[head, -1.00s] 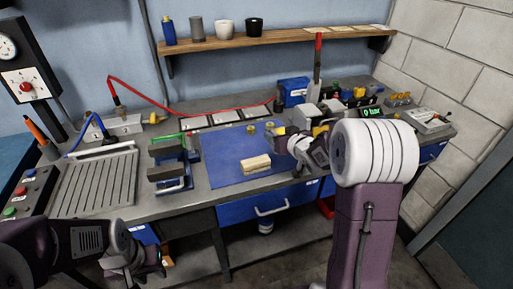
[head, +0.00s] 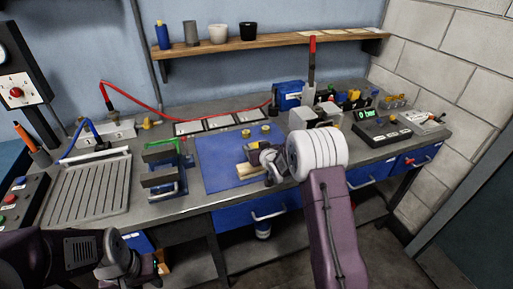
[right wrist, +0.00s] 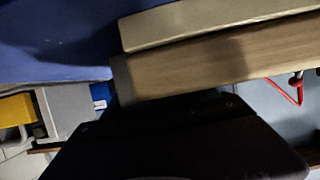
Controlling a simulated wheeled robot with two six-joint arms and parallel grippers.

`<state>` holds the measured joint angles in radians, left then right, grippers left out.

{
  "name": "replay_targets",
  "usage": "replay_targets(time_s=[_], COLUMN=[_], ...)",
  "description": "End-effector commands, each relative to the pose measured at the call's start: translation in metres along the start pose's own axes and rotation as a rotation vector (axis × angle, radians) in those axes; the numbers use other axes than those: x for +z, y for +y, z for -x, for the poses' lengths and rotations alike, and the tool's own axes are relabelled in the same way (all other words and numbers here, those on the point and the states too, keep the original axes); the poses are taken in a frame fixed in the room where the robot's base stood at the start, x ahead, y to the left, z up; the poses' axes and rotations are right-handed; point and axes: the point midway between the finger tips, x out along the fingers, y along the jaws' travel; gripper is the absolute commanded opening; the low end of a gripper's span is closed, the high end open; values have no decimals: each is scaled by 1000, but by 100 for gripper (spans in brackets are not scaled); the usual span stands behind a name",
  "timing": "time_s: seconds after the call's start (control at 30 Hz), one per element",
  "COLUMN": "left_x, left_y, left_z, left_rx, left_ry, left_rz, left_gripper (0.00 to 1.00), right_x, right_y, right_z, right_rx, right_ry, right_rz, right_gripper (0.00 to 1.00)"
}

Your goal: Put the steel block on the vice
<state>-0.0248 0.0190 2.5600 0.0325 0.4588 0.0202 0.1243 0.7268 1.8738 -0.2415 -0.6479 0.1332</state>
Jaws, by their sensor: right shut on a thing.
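A pale tan block (head: 246,171) with a brownish side lies on the blue mat (head: 215,176); its colour looks more like wood than bare steel. My right gripper (head: 262,160) is at its right end and shut on it, hiding that end. In the right wrist view the block (right wrist: 215,62) runs close along the dark finger, with the mat (right wrist: 50,45) behind. The vice (head: 160,183), with dark jaws and a blue base, stands left of the mat; nothing shows between its jaws. My left gripper (head: 140,268) is low at the left, its fingers unclear.
Two small brass-coloured pieces (head: 266,129) stand at the mat's back. A ribbed tray (head: 90,190) lies left of the vice.

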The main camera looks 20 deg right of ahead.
Motion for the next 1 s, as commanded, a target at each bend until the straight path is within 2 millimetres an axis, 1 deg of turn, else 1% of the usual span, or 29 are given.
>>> replay_targets(time_s=[0.13, 0.27, 0.3, 0.33, 0.37, 0.63, 0.73, 0.77, 0.87, 1.0], left_x=[0, 0, 0, 0, 0, 0, 0, 0, 0, 0], left_y=[0, 0, 0, 0, 0, 0, 0, 0, 0, 0], left_z=[0, -4, -3, -3, -3, -3, 4, 1, -1, -3], left_rx=[0, 0, 0, 0, 0, 0, 0, 0, 0, 0], left_ry=[0, 0, 0, 0, 0, 0, 0, 0, 0, 0], left_rz=[0, 0, 0, 0, 0, 0, 0, 0, 0, 0], left_gripper=[36, 36, 36, 36, 36, 36, 36, 36, 36, 36], right_x=[-2, 2, 2, 2, 2, 2, -5, -2, -2, -2], right_y=[0, 0, 0, 0, 0, 0, 0, 0, 0, 0], right_z=[0, -2, -1, -1, -1, -1, 2, 4, 22, 55], right_rx=[0, 0, 0, 0, 0, 0, 0, 0, 0, 0], right_ry=[5, 5, 1, 0, 0, 1, 1, 1, 2, 1], right_rz=[1, 1, 0, 0, 0, 1, 1, 0, 1, 1], right_gripper=[0, 0, 76, 85, 90, 90, 90, 90, 90, 90])
